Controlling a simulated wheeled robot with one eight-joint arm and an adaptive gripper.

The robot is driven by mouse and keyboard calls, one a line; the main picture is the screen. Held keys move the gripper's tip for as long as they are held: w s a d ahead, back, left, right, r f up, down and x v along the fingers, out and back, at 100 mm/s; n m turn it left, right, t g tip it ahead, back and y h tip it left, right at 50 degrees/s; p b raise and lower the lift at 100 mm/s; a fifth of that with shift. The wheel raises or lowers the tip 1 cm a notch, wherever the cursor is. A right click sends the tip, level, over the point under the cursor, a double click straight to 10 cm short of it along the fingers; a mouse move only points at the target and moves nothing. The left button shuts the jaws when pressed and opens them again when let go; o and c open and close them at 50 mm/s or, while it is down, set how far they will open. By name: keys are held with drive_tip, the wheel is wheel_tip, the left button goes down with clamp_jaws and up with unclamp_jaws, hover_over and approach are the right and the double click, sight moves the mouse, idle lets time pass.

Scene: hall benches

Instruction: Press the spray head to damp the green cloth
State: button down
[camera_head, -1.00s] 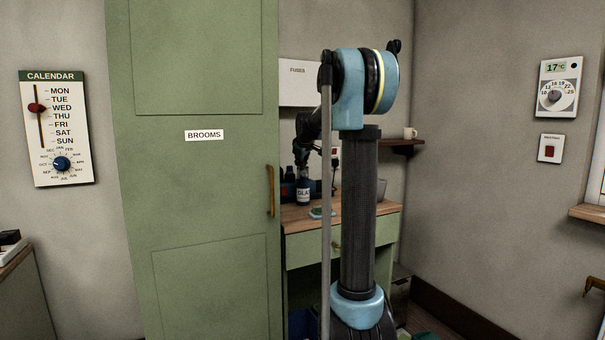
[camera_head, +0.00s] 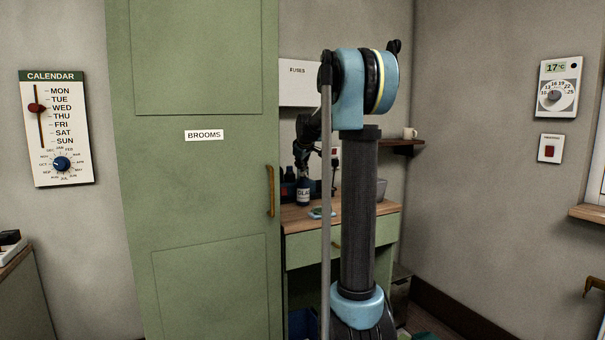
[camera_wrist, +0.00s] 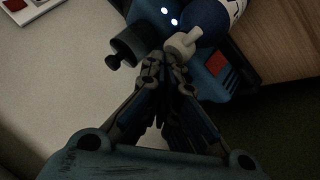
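The spray bottle (camera_head: 303,193), dark with a pale label, stands on the wooden worktop. Its pale spray head (camera_wrist: 183,43) shows in the wrist view, close beside the fingertips; whether they touch cannot be told. The small green cloth (camera_head: 318,212) lies on the worktop in front of the bottle, partly hidden by my arm. My gripper (camera_wrist: 162,64) has its fingertips together with nothing visible between them. In the head view my gripper (camera_head: 302,162) is above the bottle, partly behind my arm.
Dark bottles (camera_head: 289,190) stand left of the spray bottle. In the wrist view a dark cylinder (camera_wrist: 133,46) and a blue item with a red patch (camera_wrist: 217,65) crowd the fingers. The green brooms cupboard (camera_head: 200,240) borders the worktop's left; a wall shelf (camera_head: 402,144) holds a mug.

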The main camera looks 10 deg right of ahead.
drive_tip(key=shift+r, duration=3.3)
